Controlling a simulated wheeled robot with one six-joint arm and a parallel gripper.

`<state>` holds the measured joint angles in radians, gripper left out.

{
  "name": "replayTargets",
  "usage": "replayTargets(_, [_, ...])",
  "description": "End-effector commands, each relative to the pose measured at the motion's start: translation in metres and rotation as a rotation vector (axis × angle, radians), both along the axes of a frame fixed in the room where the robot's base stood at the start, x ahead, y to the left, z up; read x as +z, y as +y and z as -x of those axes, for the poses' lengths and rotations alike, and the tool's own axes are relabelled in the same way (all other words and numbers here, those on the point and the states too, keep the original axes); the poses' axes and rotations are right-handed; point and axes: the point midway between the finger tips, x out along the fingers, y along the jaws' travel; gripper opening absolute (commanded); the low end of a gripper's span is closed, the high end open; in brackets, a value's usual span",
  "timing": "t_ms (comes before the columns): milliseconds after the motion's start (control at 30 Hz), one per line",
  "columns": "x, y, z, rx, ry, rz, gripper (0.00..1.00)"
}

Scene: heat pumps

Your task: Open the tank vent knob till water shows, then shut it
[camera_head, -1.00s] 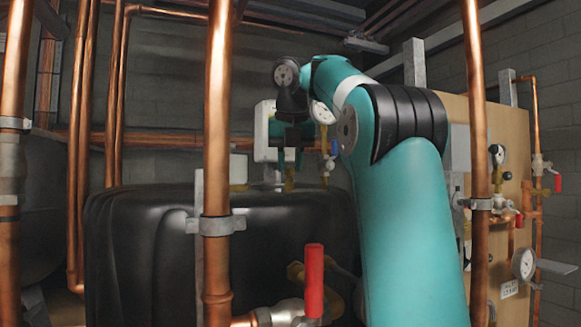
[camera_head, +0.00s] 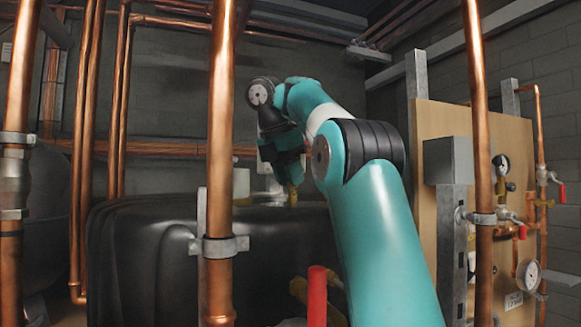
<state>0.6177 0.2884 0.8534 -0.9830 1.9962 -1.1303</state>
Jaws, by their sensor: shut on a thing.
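The black tank (camera_head: 140,245) stands behind the copper pipes, with a brass vent fitting (camera_head: 292,194) upright on its top. My gripper (camera_head: 291,174) points down over this fitting, with its jaws shut at the fitting's upper end. The jaws and wrist hide the vent knob, so its turn cannot be seen. No water shows at the fitting, which is small and partly covered in this view.
A thick copper pipe (camera_head: 221,120) with a clamp stands in front of the tank, left of my arm. A red valve handle (camera_head: 317,297) rises at the front. A wooden board (camera_head: 430,115) with gauges and valves stands at the right.

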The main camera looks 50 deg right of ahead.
Motion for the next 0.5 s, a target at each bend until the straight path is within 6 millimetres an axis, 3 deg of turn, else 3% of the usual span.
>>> replayTargets(500, [0.0012, -0.0003, -0.0019, -0.206, -0.001, 0.0, 0.02])
